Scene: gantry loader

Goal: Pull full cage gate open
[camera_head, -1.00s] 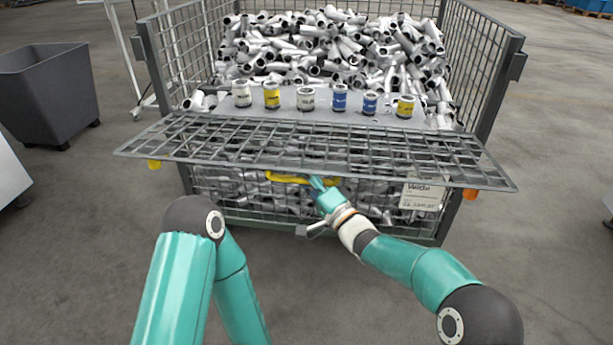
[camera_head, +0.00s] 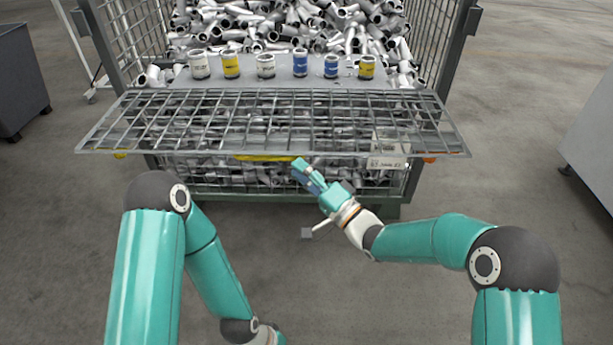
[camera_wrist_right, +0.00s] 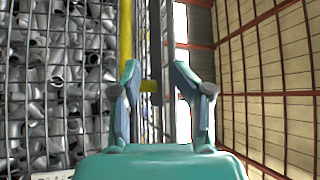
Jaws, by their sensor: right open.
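The full cage (camera_head: 290,195) is a grey wire-mesh cage heaped with metal pipe pieces. Its front gate (camera_head: 450,140) is folded down and juts out toward me, nearly level. A yellow bar (camera_head: 262,158) runs under the gate's front edge; it also shows as an upright yellow strip in the right wrist view (camera_wrist_right: 125,35). My right gripper (camera_head: 300,166) is at the gate's front edge near the right end of the yellow bar. In the right wrist view its jaws (camera_wrist_right: 152,75) are open, with the gate's edge-on mesh beyond them. My left arm hangs at lower left; its gripper is out of frame.
Several small cans, such as a blue one (camera_head: 300,63), stand in a row on a grey sheet (camera_head: 280,80) behind the gate. A dark bin (camera_head: 18,80) stands at left and a grey cabinet (camera_head: 592,140) at right. The floor before the cage is clear.

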